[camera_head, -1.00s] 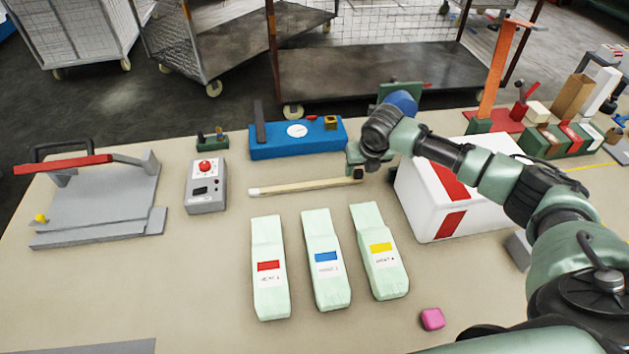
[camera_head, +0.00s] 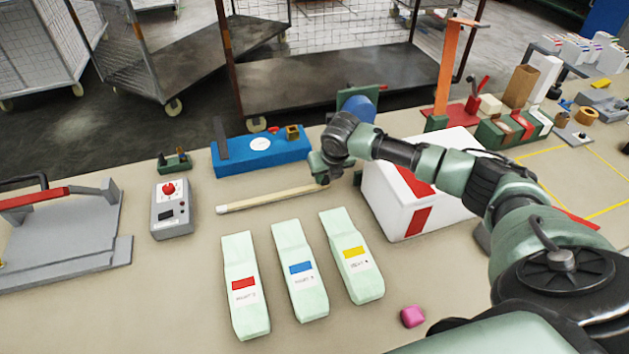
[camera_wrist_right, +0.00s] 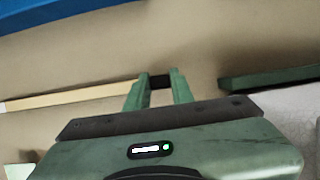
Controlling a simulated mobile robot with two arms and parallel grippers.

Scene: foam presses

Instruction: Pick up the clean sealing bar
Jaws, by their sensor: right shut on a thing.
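The sealing bar (camera_head: 270,198) is a long, thin beige bar with a white left end and a dark right end. It lies across the table between the blue block and the labelled pale-green packs. My right gripper (camera_head: 323,179) is shut on its dark right end. In the right wrist view the beige bar (camera_wrist_right: 75,95) comes in from the left, and its dark end sits between the fingertips of my gripper (camera_wrist_right: 159,81). I cannot tell whether the bar touches the table. My left gripper is out of view.
A blue block (camera_head: 262,152) is behind the bar. A grey control box (camera_head: 172,208) with a red knob stands left. Three packs (camera_head: 300,270) lie in front. A white box (camera_head: 412,190) stands close to the right, under my forearm. A press (camera_head: 60,235) is far left.

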